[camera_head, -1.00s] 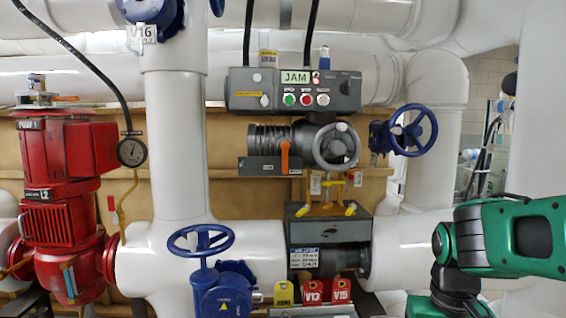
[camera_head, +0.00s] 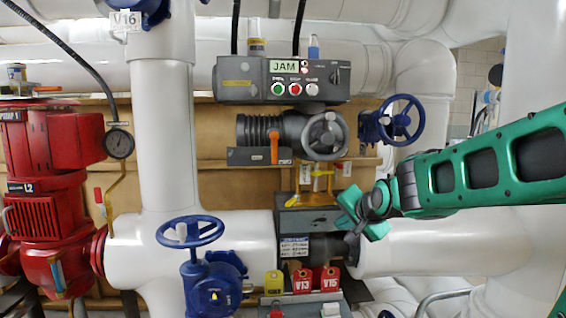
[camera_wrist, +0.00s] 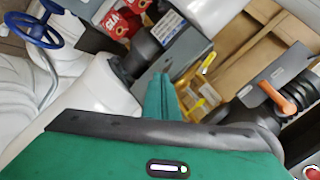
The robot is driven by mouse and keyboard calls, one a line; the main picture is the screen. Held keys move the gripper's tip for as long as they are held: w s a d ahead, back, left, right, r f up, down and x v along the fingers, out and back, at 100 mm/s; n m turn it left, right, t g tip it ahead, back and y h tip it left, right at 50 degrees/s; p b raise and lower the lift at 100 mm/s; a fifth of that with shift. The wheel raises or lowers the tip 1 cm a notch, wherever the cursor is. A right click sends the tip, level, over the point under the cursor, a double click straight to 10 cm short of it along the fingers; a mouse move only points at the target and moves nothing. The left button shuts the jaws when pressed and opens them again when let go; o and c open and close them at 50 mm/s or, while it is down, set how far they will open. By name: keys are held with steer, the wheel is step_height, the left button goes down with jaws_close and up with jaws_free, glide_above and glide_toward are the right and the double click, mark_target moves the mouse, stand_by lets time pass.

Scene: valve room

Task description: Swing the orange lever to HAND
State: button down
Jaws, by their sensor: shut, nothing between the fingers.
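The orange lever (camera_head: 274,147) stands upright on the grey actuator (camera_head: 318,136), in front of a dark plate (camera_head: 243,156); the plate's lettering is too small to read. In the wrist view the lever (camera_wrist: 278,98) shows at the right, slanted in the tilted picture. My gripper (camera_head: 352,212) is green, shut and empty. It is below and right of the lever, clear of it, in front of the pipe section by the grey box. In the wrist view its fingers (camera_wrist: 160,98) show at the middle.
A grey handwheel (camera_head: 325,136) sits just right of the lever, with a blue handwheel (camera_head: 402,120) farther right. The control box (camera_head: 283,80) reading JAM hangs above. Yellow-handled fittings (camera_head: 318,170) and a grey box (camera_head: 300,220) lie below. Red and yellow tags (camera_head: 302,281) stand lower.

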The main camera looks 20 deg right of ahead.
mark_target(274, 148)
steer(key=w+a+r+m+t, duration=0.2)
steer(key=w+r+t, duration=0.1)
steer(key=w+r, duration=0.2)
steer(key=w+a+r+m+t+y, duration=0.1)
steer(key=w+a+r+m+t, duration=0.1)
steer(key=w+r, duration=0.4)
step_height(274, 148, up, 3)
steer(key=shift+a+r+m+t, duration=0.2)
steer(key=shift+m+t, duration=0.3)
steer(key=shift+t, duration=0.5)
steer(key=w, duration=1)
steer(key=shift+d, duration=0.15)
steer(key=shift+w+a, duration=0.25)
steer(key=shift+a, duration=0.7)
steer(key=shift+w+a, duration=0.25)
steer(key=shift+a, duration=0.7)
steer(key=shift+d, duration=0.15)
steer(key=shift+f, duration=0.1)
